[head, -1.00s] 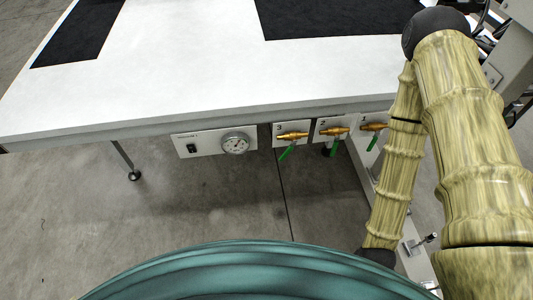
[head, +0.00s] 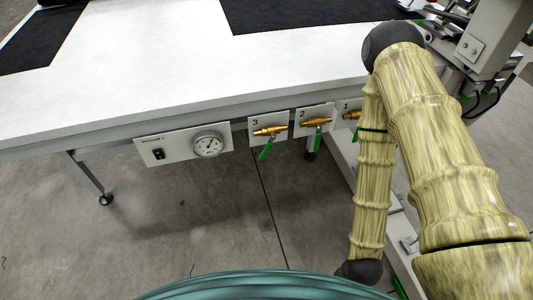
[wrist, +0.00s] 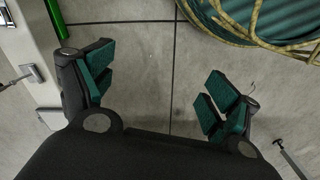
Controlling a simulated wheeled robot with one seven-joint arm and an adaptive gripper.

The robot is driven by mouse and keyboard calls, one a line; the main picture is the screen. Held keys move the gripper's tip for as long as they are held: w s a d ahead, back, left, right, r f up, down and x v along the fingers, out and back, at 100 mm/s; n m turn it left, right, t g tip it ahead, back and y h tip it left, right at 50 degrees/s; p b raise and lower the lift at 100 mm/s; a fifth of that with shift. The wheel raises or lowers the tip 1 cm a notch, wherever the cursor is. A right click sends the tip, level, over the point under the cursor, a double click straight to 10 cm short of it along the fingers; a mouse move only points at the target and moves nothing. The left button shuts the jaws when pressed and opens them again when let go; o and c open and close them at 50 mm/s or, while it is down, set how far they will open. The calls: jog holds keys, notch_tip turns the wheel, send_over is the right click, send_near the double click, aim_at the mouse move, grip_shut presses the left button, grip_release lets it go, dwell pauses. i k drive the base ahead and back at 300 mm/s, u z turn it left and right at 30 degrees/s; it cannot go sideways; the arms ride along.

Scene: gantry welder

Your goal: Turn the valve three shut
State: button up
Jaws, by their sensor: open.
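Valve three (head: 270,131) is a brass valve on a small white plate marked 3, under the front edge of the white table. Its green handle (head: 265,149) hangs down and slightly left, across the line of the brass body. Valve two (head: 316,122) and a partly hidden valve one (head: 352,115) sit to its right. My gripper (wrist: 160,88) is open and empty in the wrist view, with the floor between its fingers. It is outside the head view, where my arm hangs right of the valves. No valve touches it.
A white panel (head: 183,147) with a black switch and round gauge (head: 208,144) is left of valve three. The white table (head: 150,85) overhangs the valves. A green bar (wrist: 57,18) shows beside the gripper's left finger. The floor below the valves is clear.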

aim_at(270, 143)
jog(key=z, duration=0.5)
jog(key=k, duration=1.1)
jog(key=i, duration=0.45)
jog(key=u, duration=0.4)
